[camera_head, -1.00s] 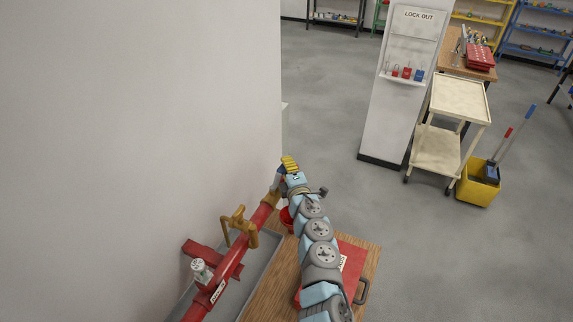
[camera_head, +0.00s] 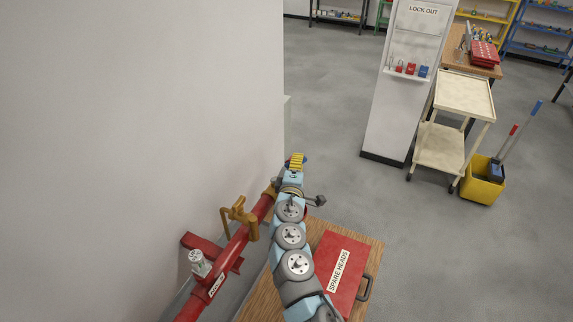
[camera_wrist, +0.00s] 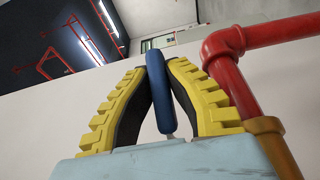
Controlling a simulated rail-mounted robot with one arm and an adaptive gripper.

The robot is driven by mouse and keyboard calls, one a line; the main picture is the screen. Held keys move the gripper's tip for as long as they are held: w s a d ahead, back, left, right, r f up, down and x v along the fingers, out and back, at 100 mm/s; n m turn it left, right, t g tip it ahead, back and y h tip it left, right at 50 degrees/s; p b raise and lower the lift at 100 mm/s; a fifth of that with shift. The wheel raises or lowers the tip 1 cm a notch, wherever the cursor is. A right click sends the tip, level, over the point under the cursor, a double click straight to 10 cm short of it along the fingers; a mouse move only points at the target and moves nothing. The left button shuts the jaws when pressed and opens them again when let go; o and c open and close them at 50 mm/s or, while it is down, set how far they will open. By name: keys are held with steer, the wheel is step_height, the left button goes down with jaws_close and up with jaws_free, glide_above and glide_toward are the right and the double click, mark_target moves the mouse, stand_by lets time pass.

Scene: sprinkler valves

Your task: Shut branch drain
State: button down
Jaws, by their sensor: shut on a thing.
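My gripper (camera_head: 297,160) is at the far end of the red pipe (camera_head: 230,252), beside the wall's end. In the wrist view its yellow-padded fingers (camera_wrist: 160,95) are closed around a blue lever-like handle (camera_wrist: 157,85), one pad on each side. The valve body that the handle would belong to cannot be made out. A brass fitting (camera_wrist: 262,128) and a red pipe elbow (camera_wrist: 225,42) show at right in the wrist view. A brass valve (camera_head: 239,218) with a looped handle sits along the red pipe in the head view, apart from my gripper.
A wooden table (camera_head: 262,302) with a red "SPARE HEADS" case (camera_head: 340,275) lies under my arm. The wall (camera_head: 140,130) bounds the left. A lockout board (camera_head: 405,85), cream cart (camera_head: 465,95) and yellow bucket (camera_head: 482,187) stand right, with open floor between.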

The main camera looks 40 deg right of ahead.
steer(key=shift+s+d, duration=0.1)
steer(key=shift+s, duration=0.1)
stand_by(0.4)
steer(key=c, duration=1)
jaws_free()
steer(key=shift+d, duration=0.1)
steer(key=shift+c, duration=0.2)
steer(key=shift+s+a, duration=0.1)
steer(key=shift+a, duration=0.15)
steer(key=v, duration=1.1)
steer(key=shift+a, duration=0.35)
